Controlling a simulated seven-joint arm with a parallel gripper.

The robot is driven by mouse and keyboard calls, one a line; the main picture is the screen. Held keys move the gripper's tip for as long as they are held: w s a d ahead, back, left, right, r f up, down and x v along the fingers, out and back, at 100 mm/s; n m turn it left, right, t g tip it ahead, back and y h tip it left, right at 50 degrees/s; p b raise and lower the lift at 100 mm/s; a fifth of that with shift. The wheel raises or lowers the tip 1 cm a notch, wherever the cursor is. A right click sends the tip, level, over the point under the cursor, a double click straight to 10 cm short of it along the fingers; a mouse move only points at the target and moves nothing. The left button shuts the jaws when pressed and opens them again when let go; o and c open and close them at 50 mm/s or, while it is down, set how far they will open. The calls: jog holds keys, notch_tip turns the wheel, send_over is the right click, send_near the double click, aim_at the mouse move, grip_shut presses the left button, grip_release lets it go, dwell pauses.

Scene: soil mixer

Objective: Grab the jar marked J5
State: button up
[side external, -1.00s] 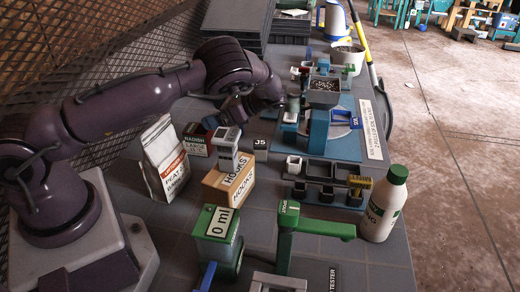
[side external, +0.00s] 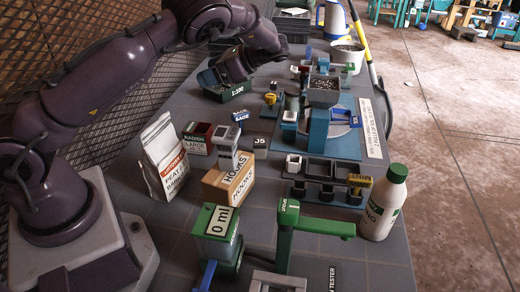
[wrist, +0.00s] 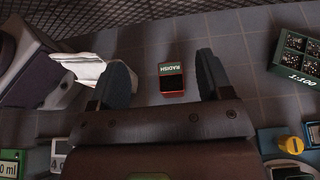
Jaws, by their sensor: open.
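The jar marked J5 (side external: 260,146) is a small dark block-like shape with a white J5 label in the side view. It stands on the grey bench behind the HOOKS box. I cannot make it out in the wrist view. My gripper (wrist: 161,62) is open and empty in the wrist view, its two dark fingers spread wide. In the side view it is raised above the bench, up and left of J5 and well apart from it. Its fingertips are hard to make out there.
The red-and-green RADISH packet (wrist: 172,80) lies between the fingers in the wrist view, below them. A blue SAGE packet (side external: 240,116), a HOOKS box (side external: 229,180) and a white peat bag (side external: 164,158) stand near J5. A dark green cell tray (wrist: 298,57) sits at right.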

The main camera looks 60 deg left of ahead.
jog(key=s+d+f+n+t+h, duration=0.2)
jog(key=s+d+f+n+h, duration=0.15)
jog(key=f+n+h, duration=0.5)
notch_tip(320, 180, up, 8)
jog(key=n+t+h, duration=0.9)
jog(key=n+t, duration=1)
jog(key=n, duration=1.1)
send_over(257, 141)
jog(key=s+a, duration=0.1)
jog(key=shift+m, duration=0.35)
jog(key=f, duration=1.5)
jog(key=shift+s+d+f, duration=0.1)
jog(key=shift+s+f, duration=0.1)
jog(key=shift+f, duration=0.05)
notch_tip(257, 141, down, 3)
jog(key=shift+w+d+f, duration=0.35)
jog(key=shift+w+d, duration=0.2)
jog(key=shift+w, duration=0.15)
jog(key=shift+w+d+f, duration=0.2)
jog(key=shift+w+d, duration=0.05)
jog(key=shift+w, duration=0.2)
jog(key=c, duration=1)
